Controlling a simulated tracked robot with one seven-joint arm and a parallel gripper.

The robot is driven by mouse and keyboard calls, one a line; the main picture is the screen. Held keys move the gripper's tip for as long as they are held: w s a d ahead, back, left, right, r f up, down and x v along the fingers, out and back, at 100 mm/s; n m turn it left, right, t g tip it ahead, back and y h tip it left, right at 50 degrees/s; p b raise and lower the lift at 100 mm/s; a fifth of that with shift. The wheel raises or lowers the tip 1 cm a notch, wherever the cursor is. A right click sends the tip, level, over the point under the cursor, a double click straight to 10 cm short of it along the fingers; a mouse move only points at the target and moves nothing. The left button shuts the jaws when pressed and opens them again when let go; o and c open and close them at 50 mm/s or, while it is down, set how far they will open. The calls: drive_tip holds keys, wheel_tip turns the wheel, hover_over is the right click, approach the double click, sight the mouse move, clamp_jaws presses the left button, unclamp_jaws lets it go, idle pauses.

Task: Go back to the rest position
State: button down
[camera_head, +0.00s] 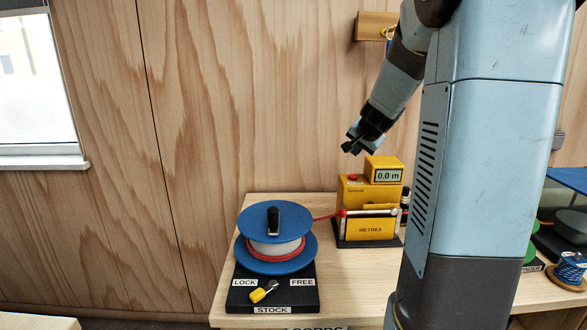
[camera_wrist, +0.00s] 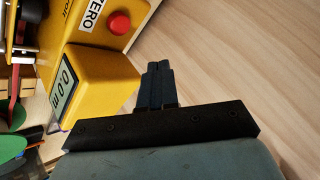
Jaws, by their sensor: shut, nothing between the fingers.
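My gripper (camera_head: 351,146) is at the end of my bent arm, raised above and a little behind the yellow metre counter, apart from it. In the wrist view my gripper's dark fingers (camera_wrist: 158,72) are together with nothing between them. The yellow metre counter (camera_head: 354,195) stands on the bench and its display reads 0.0 m. In the wrist view the counter (camera_wrist: 115,75) fills the upper left, with a red button (camera_wrist: 119,23) beside the word ZERO.
Red cord runs to the counter. A blue cord spool (camera_head: 570,268) is at far right. A wooden wall (camera_head: 230,100) stands behind the bench (camera_head: 330,285).

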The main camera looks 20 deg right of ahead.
drive_tip(key=s+a+r+n+g+y, duration=0.15)
drive_tip(key=s+a+n, duration=0.25)
drive_tip(key=s+a, duration=0.65)
drive_tip(key=s+a+r+n+g+y, duration=0.1)
drive_tip(key=s+a+r+n, duration=0.25)
drive_tip(key=s+a, duration=0.65)
drive_tip(key=s+f+n, duration=0.2)
drive_tip(key=s+n, duration=0.1)
drive_tip(key=s, duration=0.9)
drive_tip(key=shift+s+a+f+g+h, duration=0.15)
drive_tip(key=shift+s+f+g+h, duration=0.2)
drive_tip(key=shift+g+h, duration=0.1)
drive_tip(key=shift+w+n, duration=0.1)
drive_tip(key=shift+n, duration=0.15)
